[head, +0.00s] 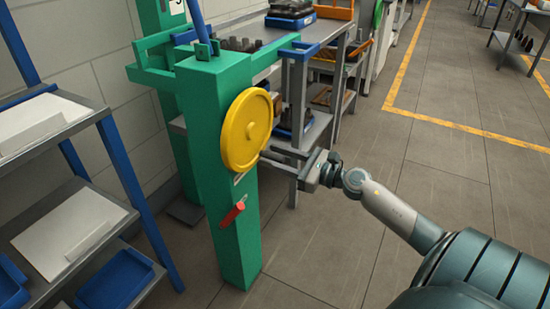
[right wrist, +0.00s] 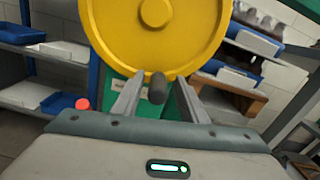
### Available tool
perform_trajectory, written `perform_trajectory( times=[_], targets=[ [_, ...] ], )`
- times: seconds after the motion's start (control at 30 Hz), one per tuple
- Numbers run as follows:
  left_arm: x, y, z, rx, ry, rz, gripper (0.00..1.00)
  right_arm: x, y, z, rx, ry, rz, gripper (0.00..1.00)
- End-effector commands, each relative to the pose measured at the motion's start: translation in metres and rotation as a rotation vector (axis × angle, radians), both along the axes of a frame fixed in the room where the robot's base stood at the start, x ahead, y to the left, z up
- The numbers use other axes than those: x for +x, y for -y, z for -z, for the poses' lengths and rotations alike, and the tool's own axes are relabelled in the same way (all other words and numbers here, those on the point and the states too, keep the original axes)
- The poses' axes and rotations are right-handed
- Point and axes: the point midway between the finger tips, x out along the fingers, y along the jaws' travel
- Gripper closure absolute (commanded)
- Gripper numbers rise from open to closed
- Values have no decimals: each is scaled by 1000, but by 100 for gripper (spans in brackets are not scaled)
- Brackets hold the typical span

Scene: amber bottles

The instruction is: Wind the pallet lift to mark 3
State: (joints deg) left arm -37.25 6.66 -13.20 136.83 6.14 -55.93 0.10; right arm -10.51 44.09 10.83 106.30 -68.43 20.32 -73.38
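The pallet lift's green post (head: 222,190) stands left of centre in the head view, with a yellow handwheel (head: 240,140) on its side. In the right wrist view the yellow wheel (right wrist: 125,32) fills the top, and a dark knob (right wrist: 157,90) sticks out from its lower rim. My right gripper (head: 268,154) is at the wheel's lower right edge. Its fingers are open, one on each side of the knob, with gaps showing. A red-handled lever (head: 233,213) sits below the wheel. A white plate (head: 177,6) at the top is cut off, its mark unreadable. My left gripper is out of view.
A shelf rack with blue posts (head: 125,175) holds white boxes and blue trays (head: 116,280) on the left. A grey workbench (head: 300,40) with bottles and bins stands behind the lift. The floor (head: 450,170) to the right is clear.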

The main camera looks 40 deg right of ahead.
Motion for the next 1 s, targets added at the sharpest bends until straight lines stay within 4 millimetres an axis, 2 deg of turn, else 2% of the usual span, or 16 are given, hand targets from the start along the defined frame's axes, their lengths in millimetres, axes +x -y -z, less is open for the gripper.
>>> perform_trajectory(
  times=[0.37, 0.57, 0.77, 1.0],
  targets=[
    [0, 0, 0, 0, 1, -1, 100, -2, -1, 1, 1, -1, -3, 61],
    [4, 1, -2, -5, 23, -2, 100, -12, 4, 2, 2, -1, -2, 61],
    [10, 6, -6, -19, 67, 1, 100, -35, 13, 3, 2, -3, -2, 61],
    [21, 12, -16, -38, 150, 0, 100, -76, 30, 3, 3, -3, 0, 61]
  ],
)
